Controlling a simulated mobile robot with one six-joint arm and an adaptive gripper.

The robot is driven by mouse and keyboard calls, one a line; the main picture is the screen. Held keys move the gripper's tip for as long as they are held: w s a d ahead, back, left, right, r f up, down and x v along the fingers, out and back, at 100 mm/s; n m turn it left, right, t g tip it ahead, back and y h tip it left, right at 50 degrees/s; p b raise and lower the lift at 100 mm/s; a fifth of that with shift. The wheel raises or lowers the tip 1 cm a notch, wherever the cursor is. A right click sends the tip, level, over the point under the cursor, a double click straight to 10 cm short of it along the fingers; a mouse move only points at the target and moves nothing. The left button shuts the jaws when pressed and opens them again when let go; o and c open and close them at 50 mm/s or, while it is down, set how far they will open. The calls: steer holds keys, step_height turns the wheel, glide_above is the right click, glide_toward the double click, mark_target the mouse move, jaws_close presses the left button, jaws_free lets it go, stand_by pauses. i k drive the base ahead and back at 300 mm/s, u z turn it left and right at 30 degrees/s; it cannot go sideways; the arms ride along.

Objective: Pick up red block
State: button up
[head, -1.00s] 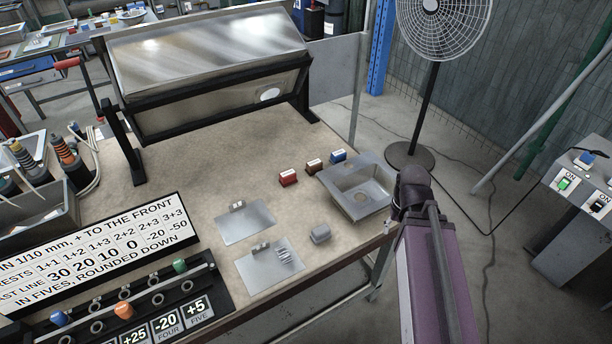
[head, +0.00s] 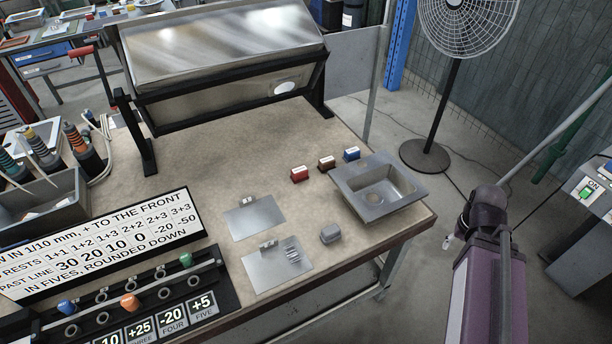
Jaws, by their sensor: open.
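The red block (head: 299,174) has a white label on top and stands upright on the tan bench top, at the left end of a short row. A brown block (head: 327,163) and a blue block (head: 352,154) stand to its right, apart from it. My arm comes in at the lower right, beyond the bench's right edge. A small pale part shows left of its joint, too small to tell what it is. My gripper itself cannot be made out. Nothing touches the red block.
A grey sink tray (head: 408,205) stands close right of the blocks. Two metal plates (head: 257,221) and a small grey piece (head: 330,234) lie nearer the front. A big metal hood (head: 220,55) stands behind. The bench left of the red block is clear.

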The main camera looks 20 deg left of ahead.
mark_target(300, 174)
steer(key=z, duration=0.2)
steer(key=k, duration=0.75)
steer(key=u, duration=1.1)
steer(key=i, duration=1)
steer(key=u, duration=0.05)
